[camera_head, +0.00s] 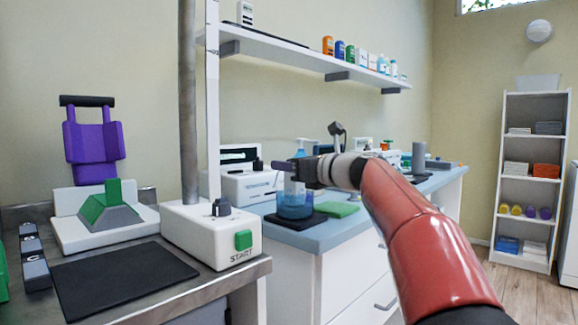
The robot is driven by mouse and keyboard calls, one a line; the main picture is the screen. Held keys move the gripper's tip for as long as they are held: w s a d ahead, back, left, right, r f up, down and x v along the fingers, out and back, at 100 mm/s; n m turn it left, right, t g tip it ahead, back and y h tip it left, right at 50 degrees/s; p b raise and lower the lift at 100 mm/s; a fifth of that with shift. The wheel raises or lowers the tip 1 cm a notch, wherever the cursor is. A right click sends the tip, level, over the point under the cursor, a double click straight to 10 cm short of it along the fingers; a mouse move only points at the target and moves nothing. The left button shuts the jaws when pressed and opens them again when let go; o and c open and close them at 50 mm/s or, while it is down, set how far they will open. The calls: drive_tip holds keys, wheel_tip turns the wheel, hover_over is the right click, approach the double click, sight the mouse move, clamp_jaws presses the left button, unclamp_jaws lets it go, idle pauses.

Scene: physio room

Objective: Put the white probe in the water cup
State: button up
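My gripper (284,166) is at the end of my red arm, over the blue counter in the middle of the view. It is small and seen from the side, and I cannot tell whether its dark fingers are open or shut. Directly below it stands a clear cup with blue liquid (295,208), which looks like the water cup. It rests on a black pad (309,221). I cannot make out the white probe clearly. A pale upright shape shows between gripper and cup, but I cannot tell whether it is the probe or the cup's upper wall.
A white device (248,186) stands left of the cup, and a green cloth (341,209) lies right of it. A white START-button box (213,234) with a tall post stands in front on the left table. A wall shelf (300,54) hangs above.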

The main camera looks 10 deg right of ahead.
drive_tip(key=o, duration=0.4)
drive_tip(key=shift+o, duration=0.2)
drive_tip(key=v, duration=0.8)
drive_tip(key=shift+b, duration=0.4)
